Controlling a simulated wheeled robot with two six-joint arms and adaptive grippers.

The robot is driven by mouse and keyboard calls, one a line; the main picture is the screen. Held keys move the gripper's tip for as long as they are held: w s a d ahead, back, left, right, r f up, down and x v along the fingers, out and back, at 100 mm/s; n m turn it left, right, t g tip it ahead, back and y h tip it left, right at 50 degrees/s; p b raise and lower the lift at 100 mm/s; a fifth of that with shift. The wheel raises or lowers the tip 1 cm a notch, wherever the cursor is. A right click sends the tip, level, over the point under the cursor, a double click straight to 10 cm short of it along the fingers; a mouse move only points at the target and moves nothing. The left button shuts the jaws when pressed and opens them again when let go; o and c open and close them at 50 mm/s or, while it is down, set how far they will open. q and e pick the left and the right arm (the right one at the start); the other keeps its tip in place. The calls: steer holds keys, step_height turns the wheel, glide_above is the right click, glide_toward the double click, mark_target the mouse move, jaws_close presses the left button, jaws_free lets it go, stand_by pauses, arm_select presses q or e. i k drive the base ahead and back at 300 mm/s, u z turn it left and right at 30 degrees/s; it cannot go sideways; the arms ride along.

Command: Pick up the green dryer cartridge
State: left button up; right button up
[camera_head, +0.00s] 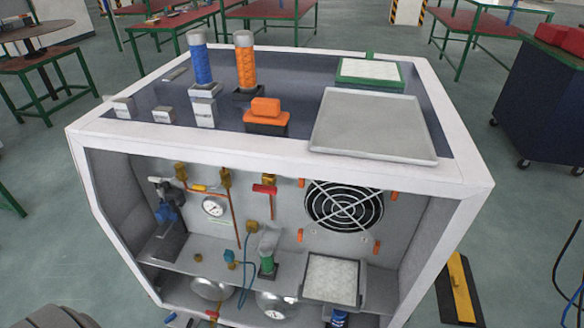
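Neither of my grippers shows in the head view, so nothing is seen near the cartridge.
On the cabinet top stand a blue cartridge (200,62), an orange cartridge (245,65), an orange block (266,112), a grey tray (374,124) and a green-framed filter (370,72). Inside, a gauge (213,207), fan (344,205) and white filter (332,279) surround the cartridge.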

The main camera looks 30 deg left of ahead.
mark_target(265, 249)
steer(key=u, duration=0.6)
steer(key=k, duration=0.65)
steer(key=z, duration=0.7)
steer(key=i, duration=1.15)
steer(key=u, duration=0.85)
